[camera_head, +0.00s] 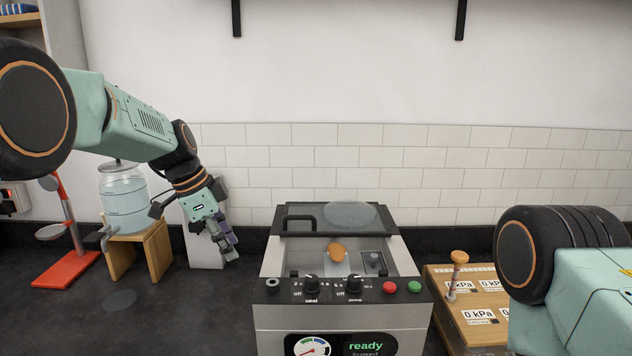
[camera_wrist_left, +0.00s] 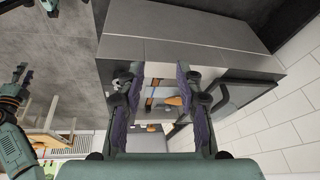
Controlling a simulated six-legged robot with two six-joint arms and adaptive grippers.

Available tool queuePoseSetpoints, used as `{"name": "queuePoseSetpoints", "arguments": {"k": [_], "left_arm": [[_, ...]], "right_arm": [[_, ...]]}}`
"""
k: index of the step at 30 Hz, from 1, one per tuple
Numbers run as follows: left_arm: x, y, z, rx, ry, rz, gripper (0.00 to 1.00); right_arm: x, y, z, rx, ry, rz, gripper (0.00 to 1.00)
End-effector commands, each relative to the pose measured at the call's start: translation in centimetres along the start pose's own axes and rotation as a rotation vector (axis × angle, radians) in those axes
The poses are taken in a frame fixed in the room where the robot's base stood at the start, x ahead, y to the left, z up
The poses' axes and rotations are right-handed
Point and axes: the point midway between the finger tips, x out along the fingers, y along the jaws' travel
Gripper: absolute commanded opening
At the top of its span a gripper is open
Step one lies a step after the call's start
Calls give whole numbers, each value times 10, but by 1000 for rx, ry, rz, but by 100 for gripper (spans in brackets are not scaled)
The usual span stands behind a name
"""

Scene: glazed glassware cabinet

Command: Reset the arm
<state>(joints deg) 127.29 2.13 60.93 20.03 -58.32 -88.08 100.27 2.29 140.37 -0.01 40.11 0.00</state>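My left arm comes in from the left in the head view. Its gripper (camera_head: 226,248) hangs tilted down in front of a pale upright block, left of the grey machine (camera_head: 340,316). In the left wrist view my left gripper (camera_wrist_left: 160,80) has its two purple-lined fingers spread apart, with nothing held between them. My right arm (camera_head: 570,265) shows at the lower right of the head view, its gripper out of that frame. A teal gripper (camera_wrist_left: 19,78), apparently my right one, shows small at the left of the wrist view; its opening is unclear.
The machine has a dark-framed lid, an orange object (camera_head: 337,252) inside, knobs and a "ready" display (camera_head: 366,346). A water jar (camera_head: 124,200) stands on a wooden stand at left, beside a red-based stand (camera_head: 68,270). A wooden board (camera_head: 478,318) with "0 kPa" labels lies at right.

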Motion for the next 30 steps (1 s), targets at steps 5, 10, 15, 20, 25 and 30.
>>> {"name": "queuePoseSetpoints", "arguments": {"k": [5,10,15,20,25,30], "left_arm": [[64,27,41,-185,-71,7,36],[138,80,98,-420,-166,-6,36],[196,156,155,-647,-257,-40,36],[230,246,201,-848,-324,-79,36],[238,340,232,-1046,-359,-117,36],[227,409,245,-1198,-365,-137,36]], "right_arm": [[0,0,0,0,0,0,40],[0,0,0,0,0,0,40],[0,0,0,0,0,0,40],[0,0,0,0,0,0,40],[0,0,0,0,0,0,40],[0,0,0,0,0,0,40]]}}
